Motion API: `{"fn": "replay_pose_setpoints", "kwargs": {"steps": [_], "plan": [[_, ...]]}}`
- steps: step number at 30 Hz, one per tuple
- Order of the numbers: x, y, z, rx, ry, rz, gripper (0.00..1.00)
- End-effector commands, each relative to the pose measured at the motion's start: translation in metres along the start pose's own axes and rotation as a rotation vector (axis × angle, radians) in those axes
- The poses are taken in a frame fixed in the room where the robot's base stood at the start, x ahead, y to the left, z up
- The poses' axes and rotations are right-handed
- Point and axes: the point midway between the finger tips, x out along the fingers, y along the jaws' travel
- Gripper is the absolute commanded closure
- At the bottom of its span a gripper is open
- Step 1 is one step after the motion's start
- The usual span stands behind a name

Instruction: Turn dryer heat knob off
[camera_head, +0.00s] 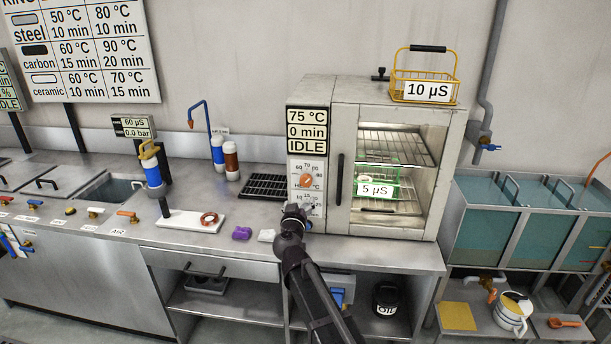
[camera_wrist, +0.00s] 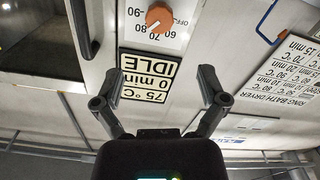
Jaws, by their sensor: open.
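The dryer (camera_head: 345,95) is a grey cabinet on the steel counter, its panel display (camera_head: 306,131) reading 75 °C, 0 min, IDLE. Below the display is the round orange heat knob (camera_head: 306,180) on a white dial. In the upside-down wrist view the knob (camera_wrist: 159,17) is at the top edge, its pale mark pointing between 70 and 80; OFF is printed on the dial. My gripper (camera_head: 296,209) is in front of the panel's lower part, below the heat knob, partly hiding the lower dial. In the wrist view my gripper (camera_wrist: 159,86) is open and empty, apart from the knob.
The dryer's vertical door handle (camera_head: 340,179) is just right of the panel. A yellow wire basket (camera_head: 424,79) stands on the dryer; a green basket (camera_head: 375,190) is inside. A black grate (camera_head: 266,187), purple piece (camera_head: 241,232) and white piece (camera_head: 267,235) lie left on the counter.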

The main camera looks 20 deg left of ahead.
Motion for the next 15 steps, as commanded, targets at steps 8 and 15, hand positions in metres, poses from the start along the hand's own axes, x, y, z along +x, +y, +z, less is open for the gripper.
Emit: {"fn": "replay_pose_setpoints", "kwargs": {"steps": [8, 15], "plan": [[-0.0001, -0.0003, 0.0005, 0.000, 0.000, 0.000, 0.08], [0.0072, -0.0009, 0.0004, 0.000, -0.001, 0.000, 0.08]]}}
